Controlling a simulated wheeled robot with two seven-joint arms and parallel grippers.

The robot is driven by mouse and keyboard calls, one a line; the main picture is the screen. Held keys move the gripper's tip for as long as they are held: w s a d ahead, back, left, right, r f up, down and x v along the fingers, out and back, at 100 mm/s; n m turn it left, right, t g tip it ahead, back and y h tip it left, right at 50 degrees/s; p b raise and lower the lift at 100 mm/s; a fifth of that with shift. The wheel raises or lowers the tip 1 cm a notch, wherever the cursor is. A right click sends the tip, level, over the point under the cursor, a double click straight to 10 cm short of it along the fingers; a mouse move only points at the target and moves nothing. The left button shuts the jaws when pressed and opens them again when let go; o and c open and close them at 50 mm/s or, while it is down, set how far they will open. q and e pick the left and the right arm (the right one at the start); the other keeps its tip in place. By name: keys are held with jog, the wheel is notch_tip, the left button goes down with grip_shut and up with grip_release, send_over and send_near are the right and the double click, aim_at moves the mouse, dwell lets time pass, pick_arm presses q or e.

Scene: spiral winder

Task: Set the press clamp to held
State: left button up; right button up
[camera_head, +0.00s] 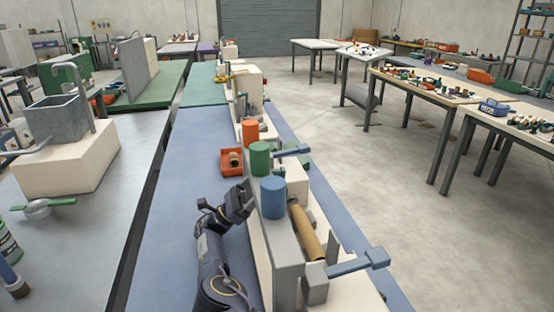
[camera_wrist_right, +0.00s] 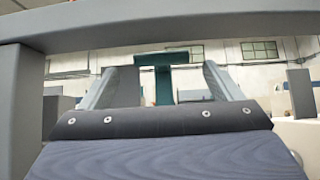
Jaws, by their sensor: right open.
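The winder is a grey and beige machine along the bench, with a grey plate (camera_head: 284,250) and a brown roll (camera_head: 306,230). One blue lever (camera_head: 355,262) sticks out to the right near me; another blue lever (camera_head: 290,150) is farther back. I cannot tell which part is the press clamp. My right gripper (camera_head: 226,203), a dark one, is left of the plate, apart from the levers. Its fingers (camera_wrist_right: 172,85) are spread and hold nothing in the right wrist view. A teal T-shaped part (camera_wrist_right: 163,80) shows beyond them. My left gripper is out of view.
Blue (camera_head: 273,197), green (camera_head: 260,158) and orange (camera_head: 250,131) cylinders stand along the machine. An orange tray (camera_head: 232,170) with a brown piece sits left of them. The blue bench top (camera_head: 185,180) is clear to the left. Open floor lies right.

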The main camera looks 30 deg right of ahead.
aim_at(274, 170)
jog(key=p+x, duration=0.2)
jog(key=x, duration=0.5)
jog(key=shift+s+d+r, duration=0.15)
jog(key=shift+r, duration=0.15)
